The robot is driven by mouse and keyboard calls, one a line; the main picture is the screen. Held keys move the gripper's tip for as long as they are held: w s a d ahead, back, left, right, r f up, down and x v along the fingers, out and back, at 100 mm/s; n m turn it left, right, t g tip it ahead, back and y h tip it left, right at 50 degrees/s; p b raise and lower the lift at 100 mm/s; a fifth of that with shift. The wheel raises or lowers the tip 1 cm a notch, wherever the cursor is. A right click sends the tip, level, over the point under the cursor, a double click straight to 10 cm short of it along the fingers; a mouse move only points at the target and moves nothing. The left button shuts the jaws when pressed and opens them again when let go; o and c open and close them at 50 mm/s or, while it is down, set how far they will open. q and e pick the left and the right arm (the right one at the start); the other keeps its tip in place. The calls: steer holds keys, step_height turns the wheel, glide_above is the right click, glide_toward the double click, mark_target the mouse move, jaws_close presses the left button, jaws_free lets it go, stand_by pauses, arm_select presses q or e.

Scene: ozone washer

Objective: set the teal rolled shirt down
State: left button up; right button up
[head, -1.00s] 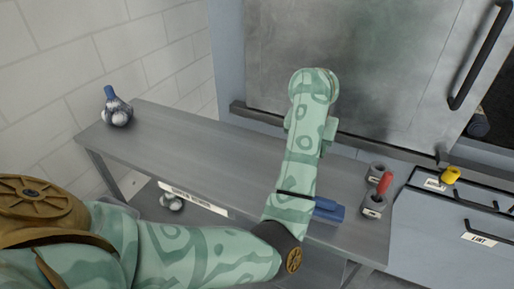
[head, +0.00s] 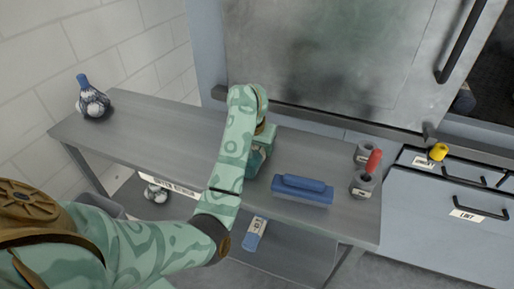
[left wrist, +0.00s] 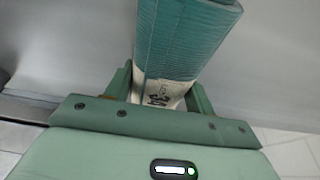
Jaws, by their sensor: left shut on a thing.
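The teal rolled shirt (left wrist: 188,40) fills the top of the left wrist view, with a pale band bearing dark marks near its lower end. My left gripper (left wrist: 160,95) is shut on it, with a finger on each side of the pale band. In the head view the left gripper (head: 262,140) is over the middle of the grey bench (head: 160,130), left of the blue brush. A bit of the teal shirt (head: 257,160) shows below the hand; the rest is hidden by my arm. I cannot tell whether the shirt touches the bench. My right gripper is out of view.
Grey holders (head: 363,187), one with a red handle (head: 373,161), stand at the right end. A netted bundle of white balls (head: 93,101) sits at the far left. Bench space between is clear.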

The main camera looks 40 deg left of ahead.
arm_select(q)
steer(key=shift+f, duration=0.15)
steer(key=o, duration=1.1)
steer(key=shift+r, duration=0.35)
steer(key=p+v, duration=0.6)
steer(key=v, duration=0.6)
steer(key=shift+s+f, duration=0.1)
steer(key=shift+s, duration=0.05)
steer(key=shift+f, duration=0.1)
